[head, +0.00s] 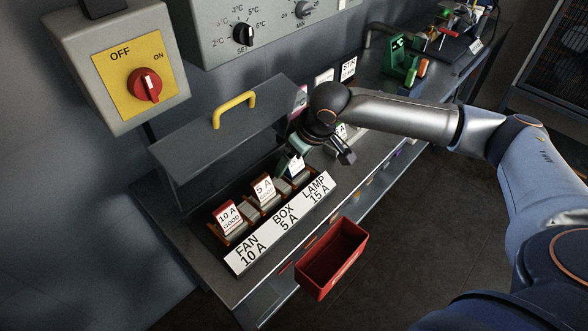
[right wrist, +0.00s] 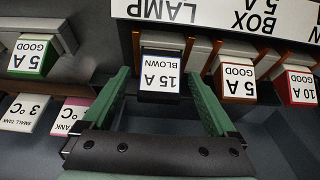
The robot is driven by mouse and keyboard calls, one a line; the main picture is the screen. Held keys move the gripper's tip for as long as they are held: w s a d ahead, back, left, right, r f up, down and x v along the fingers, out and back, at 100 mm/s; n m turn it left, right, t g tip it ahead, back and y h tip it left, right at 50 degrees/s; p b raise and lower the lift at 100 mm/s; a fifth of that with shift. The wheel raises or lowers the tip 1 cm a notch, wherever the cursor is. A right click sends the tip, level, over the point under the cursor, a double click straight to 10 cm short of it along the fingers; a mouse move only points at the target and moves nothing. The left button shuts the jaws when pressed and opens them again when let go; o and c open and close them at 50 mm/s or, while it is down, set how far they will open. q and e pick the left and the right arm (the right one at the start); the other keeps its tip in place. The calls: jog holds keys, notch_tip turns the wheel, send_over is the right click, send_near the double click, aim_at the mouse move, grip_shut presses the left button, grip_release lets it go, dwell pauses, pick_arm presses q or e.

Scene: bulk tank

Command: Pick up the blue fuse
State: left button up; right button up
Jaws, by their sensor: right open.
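The blue fuse (right wrist: 160,75), labelled "15 A BLOWN", sits in the LAMP place of the fuse block, behind the white label strip (head: 279,223). In the head view the fuse (head: 296,166) is partly covered by my right gripper (head: 298,158). In the right wrist view my right gripper (right wrist: 160,88) is open, with one green finger on each side of the blue fuse. Gaps show between the fingers and the fuse, so they look apart from it. My left gripper is not in view.
Fuses labelled "5 A GOOD" (head: 264,188) and "10 A GOOD" (head: 228,216) sit beside it. An upright grey cover with a yellow handle (head: 234,108) stands behind. A red bin (head: 332,258) hangs at the front edge. An OFF/ON switch box (head: 122,70) is at upper left.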

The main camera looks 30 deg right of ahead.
jog(key=c, duration=1.5)
jog(key=shift+o, duration=0.2)
jog(key=shift+r, duration=0.1)
